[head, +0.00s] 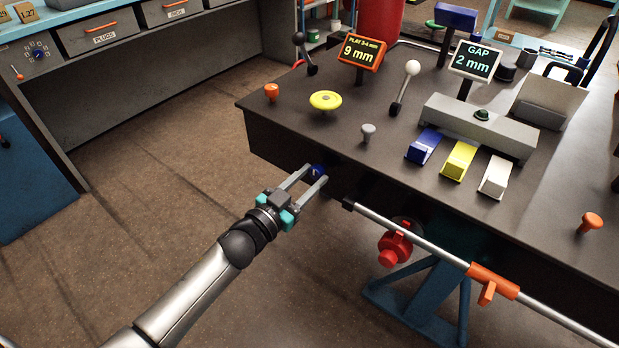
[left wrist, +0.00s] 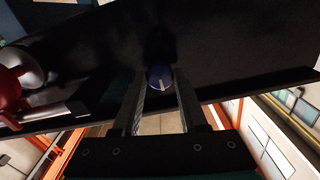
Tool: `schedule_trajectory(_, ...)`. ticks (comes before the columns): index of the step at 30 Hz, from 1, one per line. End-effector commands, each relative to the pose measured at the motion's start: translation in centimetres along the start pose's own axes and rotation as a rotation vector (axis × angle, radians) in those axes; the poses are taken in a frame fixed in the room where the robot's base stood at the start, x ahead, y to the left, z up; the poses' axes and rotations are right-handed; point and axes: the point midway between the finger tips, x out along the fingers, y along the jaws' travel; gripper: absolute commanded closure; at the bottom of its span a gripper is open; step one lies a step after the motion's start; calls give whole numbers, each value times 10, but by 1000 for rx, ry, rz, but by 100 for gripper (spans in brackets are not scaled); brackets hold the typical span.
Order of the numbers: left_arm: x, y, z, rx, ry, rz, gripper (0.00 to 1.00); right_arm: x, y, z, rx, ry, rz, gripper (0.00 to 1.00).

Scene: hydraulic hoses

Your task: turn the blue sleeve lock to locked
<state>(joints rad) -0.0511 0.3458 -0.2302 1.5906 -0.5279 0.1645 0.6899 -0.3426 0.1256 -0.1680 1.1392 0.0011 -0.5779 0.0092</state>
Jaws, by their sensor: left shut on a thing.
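The blue sleeve lock (head: 317,170) is a small round blue knob on the dark front face of the bench, below its top edge. My left gripper (head: 315,177) reaches it from the front, with a finger on each side, and is shut on it. In the left wrist view the blue sleeve lock (left wrist: 159,77) shows between the ends of the two fingers (left wrist: 160,88). A short pale mark on its face points toward the lower edge of that view. Small marks beside it are too small to read. My right gripper is not in view.
A metal rail (head: 420,242) with an orange clamp (head: 492,283) runs along the front, right of the gripper. A red valve-like part (head: 394,246) hangs under it. Blue, yellow and white pedals, levers and knobs stand on the bench top (head: 300,125). The floor at left is clear.

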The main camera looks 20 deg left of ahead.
Motion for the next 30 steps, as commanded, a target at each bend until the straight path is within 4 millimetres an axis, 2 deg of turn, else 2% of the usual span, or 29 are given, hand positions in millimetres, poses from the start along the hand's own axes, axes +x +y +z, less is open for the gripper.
schedule_trajectory(1, 0, 0, 0, 0, 0, 0, 82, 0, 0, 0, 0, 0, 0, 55)
schedule_trajectory(6, 0, 0, 0, 0, 0, 0, 100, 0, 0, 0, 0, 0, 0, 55)
schedule_trajectory(20, 0, 0, 0, 53, 0, 0, 100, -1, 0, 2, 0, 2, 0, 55)
schedule_trajectory(30, 0, 0, 0, 298, -1, 0, 100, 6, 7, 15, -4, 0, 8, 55)
